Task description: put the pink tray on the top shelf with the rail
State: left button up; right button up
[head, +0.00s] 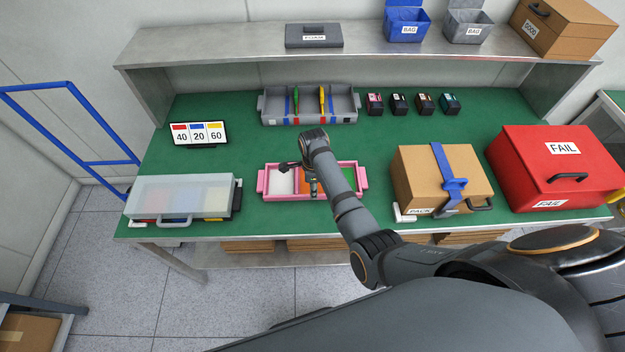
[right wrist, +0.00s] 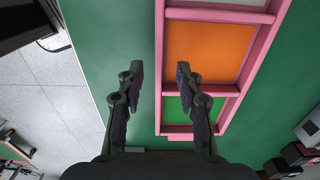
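The pink tray (head: 362,178) lies on the green bench top near the front edge, with white, orange and green compartments. In the right wrist view its pink side rim (right wrist: 159,60) runs between my fingertips. My right gripper (head: 308,181) is over the tray, and in the right wrist view it (right wrist: 160,74) is open with one finger on each side of that rim. I cannot tell whether the fingers touch it. A grey metal shelf (head: 235,43) runs above the back of the bench; I cannot make out a rail on it. My left gripper is not in view.
A lidded clear case (head: 180,196) stands left of the tray, a strapped cardboard box (head: 420,175) right of it. A grey parts bin (head: 310,105) stands behind. A red FAIL box (head: 550,165) is at right; a blue tube frame (head: 75,83) stands at left.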

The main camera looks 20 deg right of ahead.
notch_tip(320, 180, down, 3)
jog(key=shift+s+a+r, duration=0.1)
jog(key=shift+a+r, duration=0.05)
jog(key=shift+r, duration=0.05)
jog(key=shift+f, duration=0.3)
jog(key=c, duration=0.6)
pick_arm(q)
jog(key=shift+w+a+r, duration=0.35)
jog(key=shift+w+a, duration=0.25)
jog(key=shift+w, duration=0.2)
pick_arm(e)
grip_shut()
